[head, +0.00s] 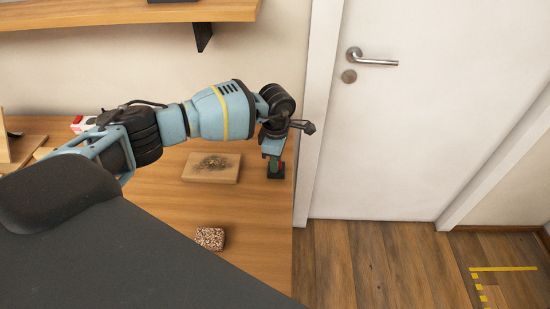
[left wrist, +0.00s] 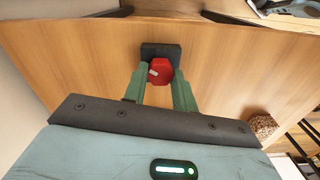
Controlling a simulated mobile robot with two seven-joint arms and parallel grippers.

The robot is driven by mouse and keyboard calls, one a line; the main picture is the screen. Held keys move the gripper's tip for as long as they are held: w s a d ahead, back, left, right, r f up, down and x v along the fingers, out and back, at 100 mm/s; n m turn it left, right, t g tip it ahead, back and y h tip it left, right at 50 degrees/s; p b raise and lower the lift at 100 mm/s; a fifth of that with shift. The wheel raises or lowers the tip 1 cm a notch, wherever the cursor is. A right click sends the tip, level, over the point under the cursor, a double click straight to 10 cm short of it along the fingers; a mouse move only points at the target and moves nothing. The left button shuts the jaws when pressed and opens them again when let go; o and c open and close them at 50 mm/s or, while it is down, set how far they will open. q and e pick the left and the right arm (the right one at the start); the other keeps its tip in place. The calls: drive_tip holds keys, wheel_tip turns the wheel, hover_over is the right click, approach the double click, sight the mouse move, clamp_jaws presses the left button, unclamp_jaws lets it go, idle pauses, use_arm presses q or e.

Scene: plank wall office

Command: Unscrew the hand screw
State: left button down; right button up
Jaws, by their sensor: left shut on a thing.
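The hand screw is a red knob (left wrist: 160,70) on a dark square base (left wrist: 148,50), seen in the left wrist view. In the head view the dark base (head: 276,174) stands on the wooden table near its right edge, and the knob is mostly hidden by my gripper. My left gripper (left wrist: 161,78) points down at it, with its green fingers on either side of the red knob, shut on it. The left gripper also shows in the head view (head: 275,160). My right gripper is in neither view.
The wooden table (head: 165,225) holds a flat board with a dark scattered patch (head: 211,167) and a speckled block (head: 210,238). A red and white item (head: 82,124) lies at the far left. A shelf (head: 130,14) hangs above. A white door (head: 400,130) is beyond the table's right edge.

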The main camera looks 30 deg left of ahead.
use_arm(q)
drive_tip(key=n+p, duration=0.1)
drive_tip(key=n, duration=0.2)
drive_tip(key=shift+r+n, duration=0.1)
drive_tip(key=shift+n, duration=0.2)
drive_tip(key=shift+n+p, duration=0.3)
drive_tip(key=shift+n, duration=0.3)
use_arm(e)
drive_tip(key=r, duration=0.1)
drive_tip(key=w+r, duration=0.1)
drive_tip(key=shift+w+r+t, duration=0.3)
use_arm(q)
drive_tip(key=n+p, duration=0.1)
drive_tip(key=n, duration=0.1)
drive_tip(key=shift+n, duration=1.5)
drive_tip(key=shift+p, duration=0.3)
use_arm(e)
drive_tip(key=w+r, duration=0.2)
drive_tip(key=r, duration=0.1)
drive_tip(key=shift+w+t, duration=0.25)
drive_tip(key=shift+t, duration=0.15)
